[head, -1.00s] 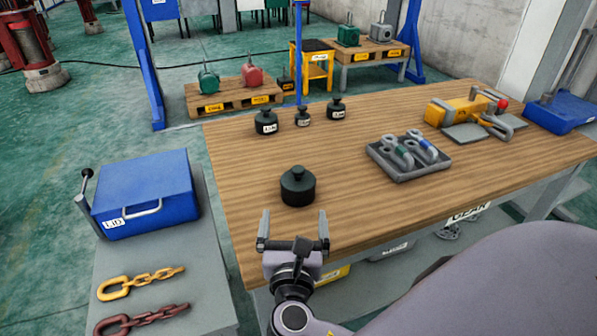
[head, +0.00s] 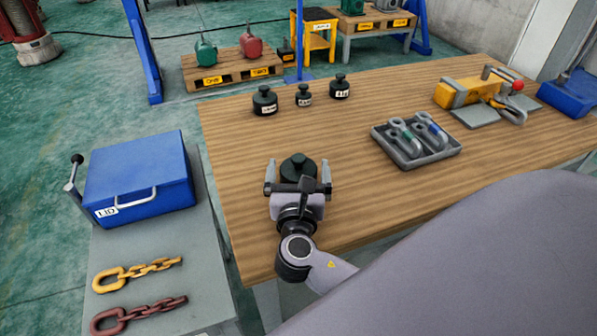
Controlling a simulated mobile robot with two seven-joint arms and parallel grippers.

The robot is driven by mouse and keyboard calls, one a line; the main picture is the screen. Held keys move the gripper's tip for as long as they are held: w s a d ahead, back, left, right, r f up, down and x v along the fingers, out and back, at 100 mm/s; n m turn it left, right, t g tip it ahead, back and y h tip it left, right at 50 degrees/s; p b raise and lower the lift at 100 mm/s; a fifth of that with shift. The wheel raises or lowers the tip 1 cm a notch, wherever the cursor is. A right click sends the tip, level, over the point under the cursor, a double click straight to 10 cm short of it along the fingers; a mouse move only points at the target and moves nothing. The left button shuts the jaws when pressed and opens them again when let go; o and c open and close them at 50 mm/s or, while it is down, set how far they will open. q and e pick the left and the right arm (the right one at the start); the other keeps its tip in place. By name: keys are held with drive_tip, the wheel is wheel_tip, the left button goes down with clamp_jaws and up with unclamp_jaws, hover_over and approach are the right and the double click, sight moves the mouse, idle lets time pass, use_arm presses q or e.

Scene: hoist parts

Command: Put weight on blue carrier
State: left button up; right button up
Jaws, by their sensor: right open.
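A dark round weight (head: 298,165) with a knob stands on the wooden table near its front left. My right gripper (head: 298,176) is open, with one finger on each side of this weight; I cannot tell whether they touch it. The gripper hides the weight's lower front. Three smaller labelled weights stand further back: one on the left (head: 264,100), one in the middle (head: 304,96) and one on the right (head: 340,87). A blue base (head: 572,96) with a grey post, possibly the blue carrier, sits at the table's right end, partly cut off. My left gripper is not in view.
A grey tray (head: 455,152) with shackles and a yellow device (head: 470,91) occupy the table's right half. A blue lidded box (head: 140,182) and two chain pieces (head: 137,273) lie on a grey bench at left. The table's middle is clear.

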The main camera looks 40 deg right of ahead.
drive_tip(key=shift+x, duration=1.1)
drive_tip(key=c, duration=1.5)
drive_tip(key=shift+w+r, duration=0.1)
drive_tip(key=shift+r, duration=0.2)
drive_tip(key=c, duration=0.3)
